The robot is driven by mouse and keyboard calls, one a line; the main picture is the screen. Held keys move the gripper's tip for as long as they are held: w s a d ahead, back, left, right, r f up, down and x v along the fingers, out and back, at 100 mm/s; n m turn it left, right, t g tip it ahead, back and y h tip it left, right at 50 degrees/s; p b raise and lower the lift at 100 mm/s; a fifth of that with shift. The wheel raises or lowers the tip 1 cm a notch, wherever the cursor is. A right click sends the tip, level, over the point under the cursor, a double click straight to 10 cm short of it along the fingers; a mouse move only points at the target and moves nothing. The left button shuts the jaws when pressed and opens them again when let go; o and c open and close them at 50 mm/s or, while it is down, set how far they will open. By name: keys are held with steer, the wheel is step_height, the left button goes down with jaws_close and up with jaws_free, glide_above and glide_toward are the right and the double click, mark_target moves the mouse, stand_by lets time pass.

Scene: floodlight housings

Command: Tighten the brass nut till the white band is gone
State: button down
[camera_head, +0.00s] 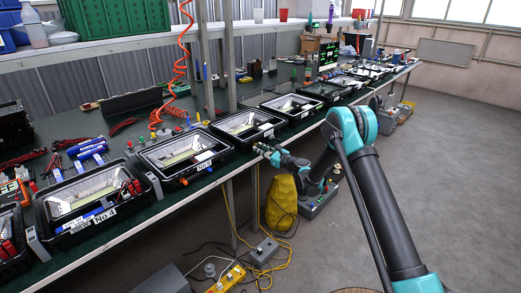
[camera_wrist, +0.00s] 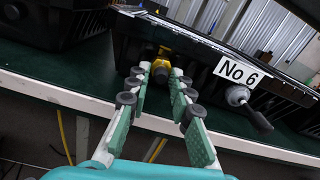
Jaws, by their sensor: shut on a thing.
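The brass nut (camera_wrist: 161,66) shows yellow at the front wall of the black floodlight housing marked No 6 (camera_wrist: 205,58) in the wrist view. My gripper (camera_wrist: 161,72) reaches up to it, and its fingertips are closed around the nut. The fingers hide much of the nut, and I cannot make out a white band. In the head view my gripper (camera_head: 260,149) is at the front of the same housing (camera_head: 232,133), by the table edge. The nut is too small to make out there.
A grey fitting with a black stub (camera_wrist: 238,96) sticks out right of the nut, below the No 6 label. More housings stand in a row along the green bench, including No 4 (camera_head: 70,228). A red coiled hose (camera_head: 180,65) hangs behind. Floor at right is clear.

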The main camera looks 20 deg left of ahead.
steer(key=shift+m, duration=0.6)
steer(key=c, duration=1.3)
jaws_free()
steer(key=shift+c, duration=0.2)
steer(key=shift+d, duration=0.1)
steer(key=v, duration=1.2)
